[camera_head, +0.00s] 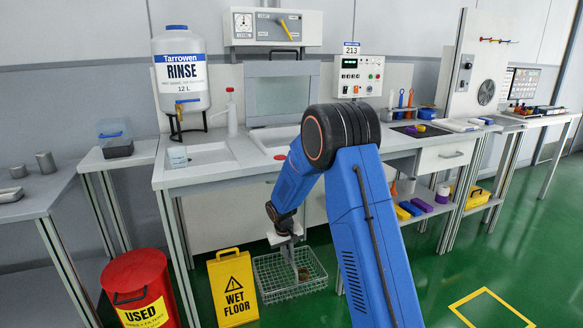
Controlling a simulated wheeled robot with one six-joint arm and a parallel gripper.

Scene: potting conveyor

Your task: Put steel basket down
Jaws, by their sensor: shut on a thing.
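The steel basket (265,283) is a wire-mesh, open-topped basket low in front of the bench, close to the green floor. My gripper (292,256) reaches down into it from above and is shut on it. The exact place of the grip is hard to make out. A small brownish thing (303,274) shows at the basket's middle; I cannot tell what it is. The basket looks about level. I cannot tell whether its bottom touches the floor. My blue arm hides the area to the basket's right.
A yellow wet floor sign (233,290) stands just left of the basket. A red bin (139,290) is farther left. The bench (215,171) with its sinks is above and behind. A yellow square outline (492,308) marks clear green floor at the right.

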